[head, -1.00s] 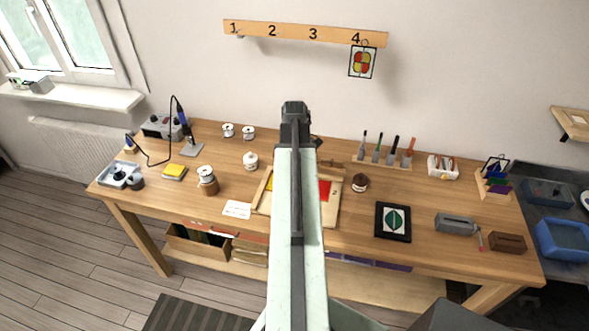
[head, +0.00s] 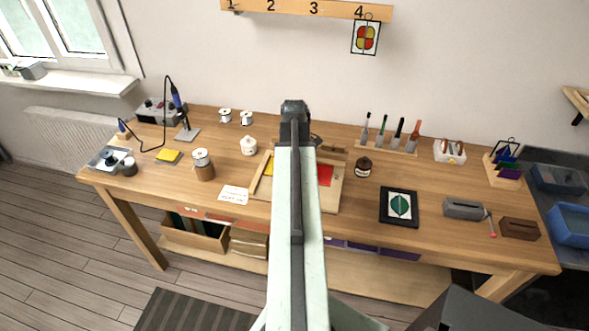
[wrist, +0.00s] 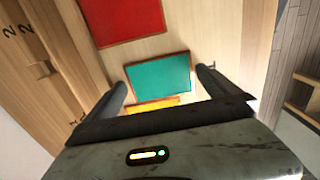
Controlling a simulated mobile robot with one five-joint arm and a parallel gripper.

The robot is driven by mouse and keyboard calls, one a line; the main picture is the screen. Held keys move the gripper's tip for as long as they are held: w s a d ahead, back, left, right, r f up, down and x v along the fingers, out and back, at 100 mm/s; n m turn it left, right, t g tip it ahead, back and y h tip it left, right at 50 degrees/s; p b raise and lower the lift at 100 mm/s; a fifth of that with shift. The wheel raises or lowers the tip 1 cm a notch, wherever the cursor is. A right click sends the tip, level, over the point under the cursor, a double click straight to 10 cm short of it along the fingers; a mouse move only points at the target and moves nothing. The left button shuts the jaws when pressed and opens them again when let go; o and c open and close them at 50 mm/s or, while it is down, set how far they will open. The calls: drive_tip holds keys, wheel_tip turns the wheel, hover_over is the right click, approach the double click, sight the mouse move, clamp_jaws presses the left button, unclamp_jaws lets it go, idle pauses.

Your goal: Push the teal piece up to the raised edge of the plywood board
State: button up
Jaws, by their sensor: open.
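The teal piece (wrist: 160,76) is a flat rectangle lying on the pale plywood board (wrist: 205,30) in the wrist view. My gripper (wrist: 161,80) is open and empty, its two dark fingers on either side of the teal piece's near part. I cannot tell whether they touch it. In the head view my arm hides the teal piece and my gripper. There the board (head: 330,200) lies on the bench with raised wooden strips (head: 262,175) at its left and back.
A red piece (wrist: 120,18) lies beyond the teal one and a yellow piece (wrist: 153,104) on its near side, partly hidden by my gripper. A small dark-brown jar (head: 363,167) stands right of the board. A white card (head: 234,195) lies to its left.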

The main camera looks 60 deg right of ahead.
drive_tip(key=c, duration=1.1)
drive_tip(key=shift+w+d, duration=0.35)
drive_tip(key=shift+d, duration=0.45)
drive_tip(key=shift+d+r, duration=0.1)
drive_tip(key=shift+d, duration=0.35)
drive_tip(key=o, duration=1.1)
drive_tip(key=shift+d, duration=0.1)
drive_tip(key=shift+r+p, duration=0.55)
drive_tip(key=shift+p, duration=0.1)
wheel_tip(320, 180, up, 7)
drive_tip(key=p, duration=0.6)
drive_tip(key=shift+a+p, duration=0.35)
drive_tip(key=shift+a, duration=0.1)
drive_tip(key=shift+f, duration=0.15)
